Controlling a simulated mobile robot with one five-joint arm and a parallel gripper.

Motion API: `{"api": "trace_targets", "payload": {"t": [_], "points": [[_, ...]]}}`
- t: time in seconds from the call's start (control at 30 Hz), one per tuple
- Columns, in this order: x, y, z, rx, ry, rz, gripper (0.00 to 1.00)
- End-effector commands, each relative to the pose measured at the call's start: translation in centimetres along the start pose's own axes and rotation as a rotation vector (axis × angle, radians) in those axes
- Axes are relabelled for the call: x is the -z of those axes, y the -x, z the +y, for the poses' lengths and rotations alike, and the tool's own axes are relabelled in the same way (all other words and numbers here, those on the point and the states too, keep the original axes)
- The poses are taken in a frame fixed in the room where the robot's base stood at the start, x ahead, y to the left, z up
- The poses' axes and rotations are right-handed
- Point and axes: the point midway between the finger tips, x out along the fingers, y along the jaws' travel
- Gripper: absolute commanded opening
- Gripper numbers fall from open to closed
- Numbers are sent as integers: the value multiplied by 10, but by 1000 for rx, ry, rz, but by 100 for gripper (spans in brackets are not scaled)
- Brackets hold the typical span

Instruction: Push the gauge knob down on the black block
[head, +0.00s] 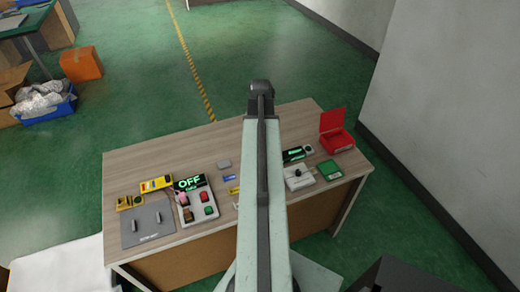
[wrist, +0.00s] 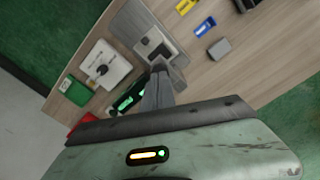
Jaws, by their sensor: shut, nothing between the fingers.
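The black block (head: 297,154) with a lit green display and a round knob at its right end lies on the table, just right of my arm in the head view. In the wrist view the black block (wrist: 128,99) is partly covered by my gripper, and I cannot make out the knob there. My gripper (wrist: 158,70) is shut and empty, seen over the table beside the block. Its height above the table is unclear. In the head view my arm rises through the middle, and I cannot make out the fingertips.
Near the block are a white box with a black knob (head: 299,177), a green block (head: 329,170) and an open red box (head: 335,138). A grey plate with a fixture (wrist: 171,62) lies ahead of my gripper. An OFF panel (head: 196,200) and grey lever plate (head: 148,224) stand left.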

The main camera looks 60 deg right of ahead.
Motion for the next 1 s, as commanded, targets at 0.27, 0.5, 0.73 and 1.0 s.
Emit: {"api": "trace_targets", "payload": {"t": [0.27,0.5,0.73,1.0], "points": [[0,-9,0,0,0,0,0],[0,-15,0,0,0,0,0],[0,-20,0,0,0,0,0],[-1,-27,-1,0,1,0,0]]}}
